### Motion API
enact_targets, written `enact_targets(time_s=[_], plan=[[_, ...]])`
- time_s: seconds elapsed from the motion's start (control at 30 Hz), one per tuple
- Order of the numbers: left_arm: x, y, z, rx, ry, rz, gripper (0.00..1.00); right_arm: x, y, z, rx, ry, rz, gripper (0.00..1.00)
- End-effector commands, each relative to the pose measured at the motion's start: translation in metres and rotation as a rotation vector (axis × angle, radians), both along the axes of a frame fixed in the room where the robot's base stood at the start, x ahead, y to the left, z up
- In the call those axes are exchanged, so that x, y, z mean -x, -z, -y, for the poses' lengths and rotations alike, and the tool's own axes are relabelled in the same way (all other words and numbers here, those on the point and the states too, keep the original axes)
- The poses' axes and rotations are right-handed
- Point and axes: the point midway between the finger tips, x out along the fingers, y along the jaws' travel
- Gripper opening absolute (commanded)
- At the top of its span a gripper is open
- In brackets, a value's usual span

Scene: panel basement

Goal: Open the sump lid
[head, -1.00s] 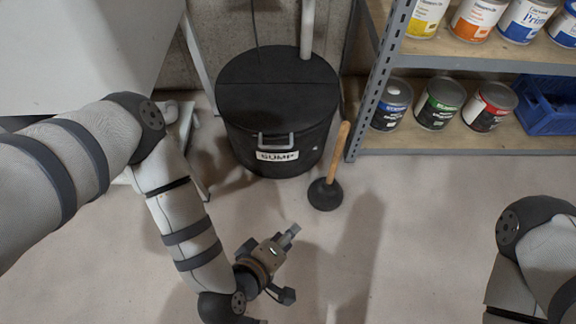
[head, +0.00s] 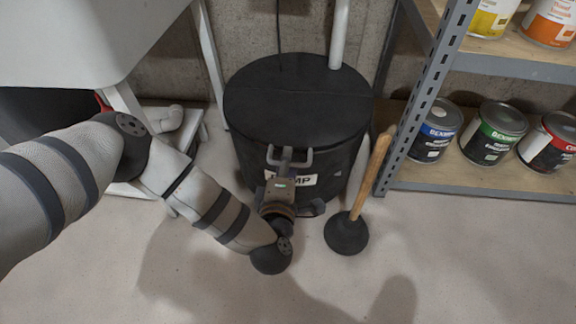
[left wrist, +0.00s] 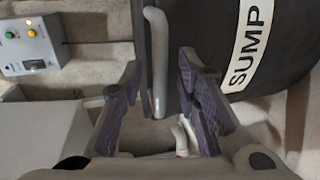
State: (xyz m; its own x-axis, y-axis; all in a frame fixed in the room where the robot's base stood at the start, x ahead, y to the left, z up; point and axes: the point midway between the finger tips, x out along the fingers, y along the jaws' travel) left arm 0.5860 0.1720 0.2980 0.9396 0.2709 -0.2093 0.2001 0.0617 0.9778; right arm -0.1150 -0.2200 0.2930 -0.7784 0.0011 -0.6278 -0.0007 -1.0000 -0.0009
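The black round sump (head: 345,170) stands on the floor against the wall, with its flat black lid (head: 297,100) closed on top. A grey U-shaped handle (head: 306,158) sits at the lid's front edge, above the white SUMP label (head: 303,181). In the left wrist view, the handle (left wrist: 156,70) stands between the two purple-padded fingers of my left gripper (left wrist: 160,75), with gaps on both sides. That gripper is open; in the head view (head: 287,156) its tip overlaps the handle. My right gripper is not in view.
A plunger (head: 347,233) stands right of the sump, near a metal shelf (head: 470,184) of paint cans. A white pipe (head: 339,35) rises behind the lid. A pale tub (head: 85,45) is at left. A control box (left wrist: 30,45) shows in the wrist view.

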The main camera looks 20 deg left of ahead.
Motion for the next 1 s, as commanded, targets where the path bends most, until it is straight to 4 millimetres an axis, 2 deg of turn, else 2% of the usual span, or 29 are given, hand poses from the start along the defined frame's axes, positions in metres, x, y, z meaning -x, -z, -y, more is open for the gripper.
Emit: enact_targets(time_s=[0.27,0.4,0.77,0.87,1.0], plan=[[-0.003,0.0,-0.001,0.0,0.0,0.0,0.3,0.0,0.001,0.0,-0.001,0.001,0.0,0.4],[-0.002,0.0,-0.001,-0.001,0.0,-0.001,0.0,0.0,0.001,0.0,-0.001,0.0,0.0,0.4],[-0.002,-0.004,-0.001,0.003,0.001,-0.013,0.0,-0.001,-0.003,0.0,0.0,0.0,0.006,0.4],[-0.003,-0.014,-0.001,0.008,0.001,-0.036,0.0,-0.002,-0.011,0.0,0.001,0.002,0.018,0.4],[-0.006,-0.041,-0.002,0.027,0.0,-0.1,0.0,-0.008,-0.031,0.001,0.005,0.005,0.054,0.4]])
